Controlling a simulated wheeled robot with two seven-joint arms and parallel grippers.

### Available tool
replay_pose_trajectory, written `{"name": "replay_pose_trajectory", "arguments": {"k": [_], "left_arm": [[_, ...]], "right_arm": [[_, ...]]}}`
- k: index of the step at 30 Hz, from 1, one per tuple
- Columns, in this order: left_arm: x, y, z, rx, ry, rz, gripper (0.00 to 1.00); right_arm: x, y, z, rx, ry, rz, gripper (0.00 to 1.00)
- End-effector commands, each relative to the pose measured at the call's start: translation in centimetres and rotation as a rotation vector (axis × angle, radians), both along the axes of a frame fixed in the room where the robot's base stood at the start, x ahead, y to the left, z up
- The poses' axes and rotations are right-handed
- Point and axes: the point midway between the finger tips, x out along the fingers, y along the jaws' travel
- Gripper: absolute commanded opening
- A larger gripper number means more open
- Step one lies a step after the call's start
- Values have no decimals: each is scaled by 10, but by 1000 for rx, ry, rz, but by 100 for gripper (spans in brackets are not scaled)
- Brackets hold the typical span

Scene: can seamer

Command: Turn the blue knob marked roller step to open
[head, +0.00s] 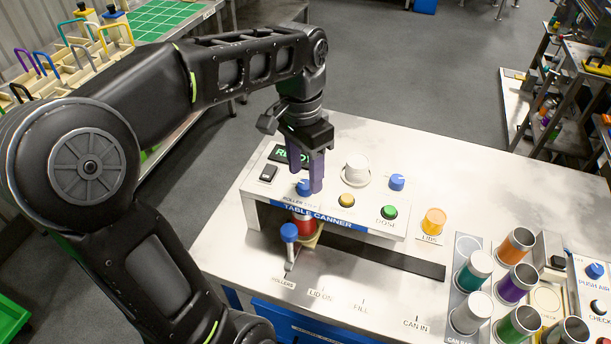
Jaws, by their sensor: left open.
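The blue roller step knob (303,187) sits at the left end of the sloped panel on the white table canner (372,222), above a partly covered roller label. My left gripper (312,188) comes down from above, its purple fingers at the right side of the knob and partly in front of it. Its jaws are open. I cannot tell whether a finger touches the knob. A second blue knob (397,182) sits farther right on the panel. My right gripper is not in view.
A white dome (356,170), a yellow button (346,200) and a green button (389,212) are on the panel. A blue-topped lever (289,233) stands in front. Several cans stand in a rack (455,300) at right. The table (470,190) behind is clear.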

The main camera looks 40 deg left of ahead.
Motion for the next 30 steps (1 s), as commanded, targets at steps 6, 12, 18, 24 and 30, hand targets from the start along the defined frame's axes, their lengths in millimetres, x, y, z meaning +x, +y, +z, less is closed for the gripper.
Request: {"name": "replay_pose_trajectory", "arguments": {"k": [6,12,18,24,30], "left_arm": [[1,2,44,-1,-2,-1,51],[1,3,58,0,-1,0,51],[1,3,57,0,-1,0,51],[1,3,57,0,-1,0,51],[1,3,57,0,-1,0,51]], "right_arm": [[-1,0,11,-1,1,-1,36],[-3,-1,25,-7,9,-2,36],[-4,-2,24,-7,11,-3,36],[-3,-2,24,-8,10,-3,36],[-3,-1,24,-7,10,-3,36]]}}
